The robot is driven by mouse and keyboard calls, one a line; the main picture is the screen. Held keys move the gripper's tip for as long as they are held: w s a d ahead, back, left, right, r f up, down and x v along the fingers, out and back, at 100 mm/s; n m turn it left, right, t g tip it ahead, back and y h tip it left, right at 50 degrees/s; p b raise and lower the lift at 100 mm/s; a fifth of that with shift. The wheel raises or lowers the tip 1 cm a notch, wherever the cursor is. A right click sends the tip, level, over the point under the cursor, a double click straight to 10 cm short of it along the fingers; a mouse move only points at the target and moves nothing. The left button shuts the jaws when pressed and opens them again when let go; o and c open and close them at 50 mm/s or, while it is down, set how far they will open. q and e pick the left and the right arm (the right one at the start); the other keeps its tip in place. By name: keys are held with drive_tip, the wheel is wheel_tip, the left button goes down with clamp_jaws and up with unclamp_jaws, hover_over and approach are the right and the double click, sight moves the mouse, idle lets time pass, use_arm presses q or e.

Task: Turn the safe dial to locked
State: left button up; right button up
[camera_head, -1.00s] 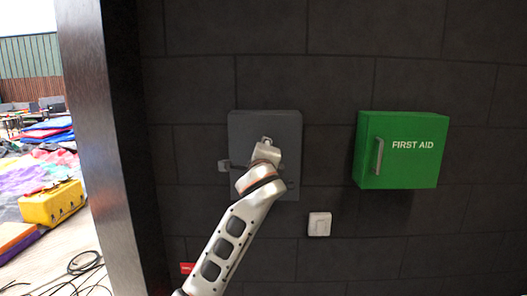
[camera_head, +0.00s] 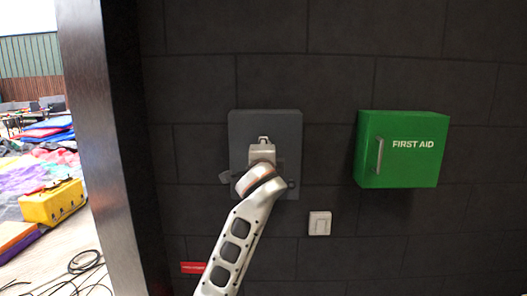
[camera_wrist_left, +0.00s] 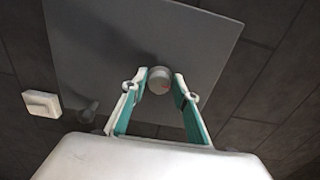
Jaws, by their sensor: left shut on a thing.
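The safe (camera_head: 238,128) is a flat grey box on the dark wall, left of centre in the head view. My left arm covers the middle of it and hides the dial there. In the left wrist view the safe door (camera_wrist_left: 100,40) fills the upper middle, tilted. The round grey dial (camera_wrist_left: 159,80), with a small red mark on its right, sits between the fingertips of my left gripper (camera_wrist_left: 160,84). The gripper is shut on the dial. A dark handle (camera_wrist_left: 88,108) shows below left of the dial. My right gripper is in neither view.
A green first aid box (camera_head: 402,150) with a handle hangs right of the safe. A white switch (camera_head: 319,223) is on the wall below; it also shows in the left wrist view (camera_wrist_left: 41,104). A dark door frame (camera_head: 108,150) stands at left.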

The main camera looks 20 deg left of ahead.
use_arm(q)
drive_tip(key=o, duration=1.1)
drive_tip(key=shift+c, duration=0.2)
drive_tip(key=v, duration=1.2)
